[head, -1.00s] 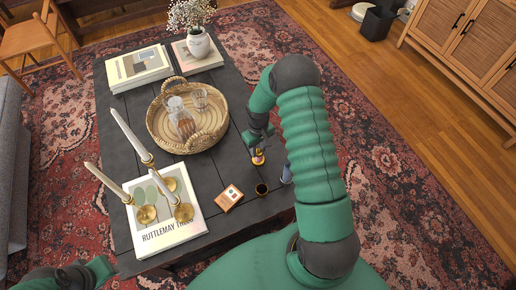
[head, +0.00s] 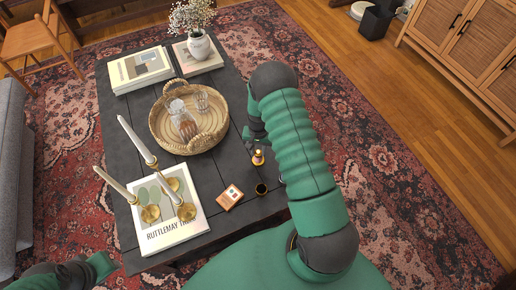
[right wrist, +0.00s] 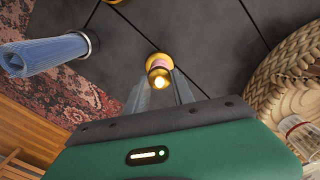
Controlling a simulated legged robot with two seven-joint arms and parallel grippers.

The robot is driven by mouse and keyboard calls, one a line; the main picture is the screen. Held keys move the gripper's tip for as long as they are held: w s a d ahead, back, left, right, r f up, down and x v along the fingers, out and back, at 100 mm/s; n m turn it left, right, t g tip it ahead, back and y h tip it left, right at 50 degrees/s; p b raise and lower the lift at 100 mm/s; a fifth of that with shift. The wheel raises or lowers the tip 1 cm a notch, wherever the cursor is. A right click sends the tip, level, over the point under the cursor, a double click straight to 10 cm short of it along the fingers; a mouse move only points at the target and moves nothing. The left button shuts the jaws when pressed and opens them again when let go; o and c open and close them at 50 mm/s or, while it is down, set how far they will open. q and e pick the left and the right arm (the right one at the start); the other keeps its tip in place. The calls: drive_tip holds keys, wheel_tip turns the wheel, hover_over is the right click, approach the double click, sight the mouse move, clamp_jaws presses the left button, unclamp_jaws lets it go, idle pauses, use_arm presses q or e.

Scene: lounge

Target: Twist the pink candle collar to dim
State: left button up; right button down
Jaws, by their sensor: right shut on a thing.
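The pink candle (head: 258,158) stands on the dark table (head: 229,170) near its right edge. In the right wrist view the candle (right wrist: 159,65) shows gold parts, a pink band and a bright glowing tip. My right gripper (head: 254,147) reaches down over it, its two fingers on either side, shut on the collar. The exact finger contact is partly hidden. My left gripper (head: 92,270) is low at the bottom left, away from the candle; its fingers are not clear.
A blue candle (right wrist: 45,54) stands nearby, hidden behind my arm in the head view. A small card box (head: 229,197) and a dark cup (head: 261,189) are in front. A woven tray (head: 160,133) with glassware lies left. Tall candlesticks (head: 150,213) stand on a book.

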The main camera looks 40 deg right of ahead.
sight(258, 150)
drive_tip(key=shift+s+a+f+m, duration=0.1)
drive_tip(key=shift+m, duration=0.8)
drive_tip(key=c, duration=1.1)
unclamp_jaws()
drive_tip(key=shift+o, duration=0.2)
wheel_tip(258, 150, up, 17)
drive_tip(key=p, duration=0.3)
drive_tip(key=shift+p, duration=0.35)
drive_tip(key=shift+f, duration=0.15)
